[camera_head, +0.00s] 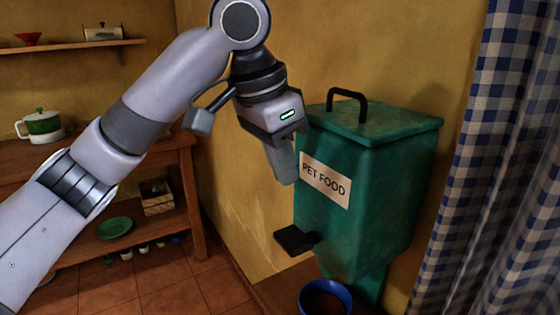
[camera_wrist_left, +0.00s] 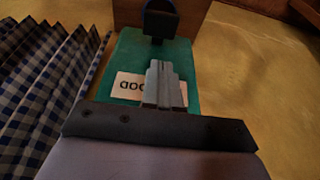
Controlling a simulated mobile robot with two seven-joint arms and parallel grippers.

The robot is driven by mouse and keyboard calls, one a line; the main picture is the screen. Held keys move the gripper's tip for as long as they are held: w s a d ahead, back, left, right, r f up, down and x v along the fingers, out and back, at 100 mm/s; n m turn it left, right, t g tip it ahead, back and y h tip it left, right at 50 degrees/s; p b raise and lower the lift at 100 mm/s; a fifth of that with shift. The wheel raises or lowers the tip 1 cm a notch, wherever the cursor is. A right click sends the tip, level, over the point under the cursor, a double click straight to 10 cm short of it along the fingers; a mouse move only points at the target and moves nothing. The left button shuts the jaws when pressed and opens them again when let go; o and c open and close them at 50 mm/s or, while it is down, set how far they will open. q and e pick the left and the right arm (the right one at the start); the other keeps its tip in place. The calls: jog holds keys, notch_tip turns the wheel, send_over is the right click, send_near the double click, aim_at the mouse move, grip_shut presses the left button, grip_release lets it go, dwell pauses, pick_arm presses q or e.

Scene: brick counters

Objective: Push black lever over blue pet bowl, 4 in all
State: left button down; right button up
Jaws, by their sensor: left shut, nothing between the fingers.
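A green pet food dispenser (camera_head: 370,190) with a "PET FOOD" label (camera_head: 325,180) stands against the yellow wall. Its black lever (camera_head: 296,240) sticks out to the left low on its front. The blue pet bowl (camera_head: 349,297) is below, at the bottom edge of the head view, with something brown inside. My left gripper (camera_head: 286,182) points down, shut and empty, above the lever and apart from it. In the left wrist view the shut fingers (camera_wrist_left: 158,64) cover part of the label, with the lever (camera_wrist_left: 160,24) beyond them and the bowl's blue rim behind it. My right gripper is out of view.
A blue checked curtain (camera_head: 495,180) hangs close to the dispenser's right. A black handle (camera_head: 347,98) rises from the dispenser's lid.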

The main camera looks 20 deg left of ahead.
aim_at(290, 237)
pick_arm(q)
jog(key=x, duration=0.9)
jog(key=shift+s+a+f, duration=0.25)
jog(key=shift+s, duration=0.05)
jog(key=shift+f, duration=0.4)
jog(key=shift+s+f, duration=0.1)
jog(key=shift+f, duration=1.8)
notch_tip(290, 237, up, 5)
jog(key=p, duration=0.6)
jog(key=v, duration=0.9)
jog(key=shift+r+b, duration=0.3)
jog(key=shift+b, duration=0.15)
